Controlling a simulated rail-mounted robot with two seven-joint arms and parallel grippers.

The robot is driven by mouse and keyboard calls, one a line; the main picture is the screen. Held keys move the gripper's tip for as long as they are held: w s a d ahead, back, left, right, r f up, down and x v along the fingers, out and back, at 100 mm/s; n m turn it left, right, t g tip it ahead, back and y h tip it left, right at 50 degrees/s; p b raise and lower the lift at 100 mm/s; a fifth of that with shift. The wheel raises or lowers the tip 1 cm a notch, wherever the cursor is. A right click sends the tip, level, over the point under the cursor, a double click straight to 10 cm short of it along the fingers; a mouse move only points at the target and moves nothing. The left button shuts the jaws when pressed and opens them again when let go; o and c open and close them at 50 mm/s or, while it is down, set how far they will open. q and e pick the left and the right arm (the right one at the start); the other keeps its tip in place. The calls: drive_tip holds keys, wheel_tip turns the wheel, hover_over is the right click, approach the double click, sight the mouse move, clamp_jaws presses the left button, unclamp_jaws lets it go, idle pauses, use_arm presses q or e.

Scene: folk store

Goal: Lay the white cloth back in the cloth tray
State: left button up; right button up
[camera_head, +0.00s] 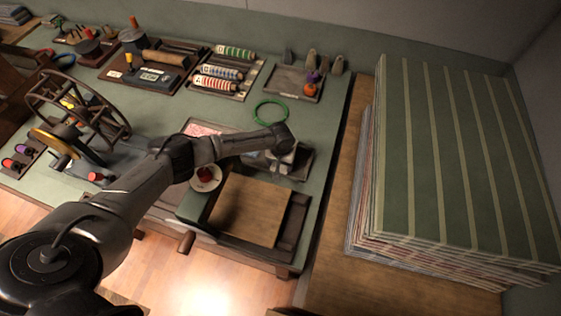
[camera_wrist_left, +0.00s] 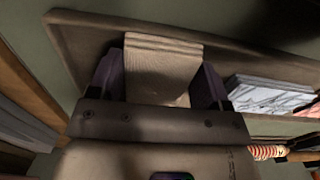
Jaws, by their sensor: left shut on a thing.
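My left gripper (camera_wrist_left: 158,80) is shut on the white cloth (camera_wrist_left: 163,62), a folded, layered pad that looks beige in the left wrist view. A dark finger stands on each side of it. In the head view the left gripper (camera_head: 285,155) is over a small dark tray (camera_head: 303,166), taken to be the cloth tray, and the wrist hides much of the cloth. In the left wrist view the brown tray (camera_wrist_left: 75,38) lies beyond the cloth. I cannot tell whether the cloth touches it. My right gripper is not in view.
A green ring (camera_head: 270,112) lies behind the gripper. A red cup (camera_head: 205,178) on a saucer and a wooden board (camera_head: 250,208) are in front. A tall stack of striped fabric (camera_head: 450,150) stands right. A spoked wheel (camera_head: 75,110) stands left.

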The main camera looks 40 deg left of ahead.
use_arm(q)
drive_tip(key=o, duration=1)
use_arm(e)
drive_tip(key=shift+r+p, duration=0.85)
use_arm(q)
wheel_tip(320, 180, up, 13)
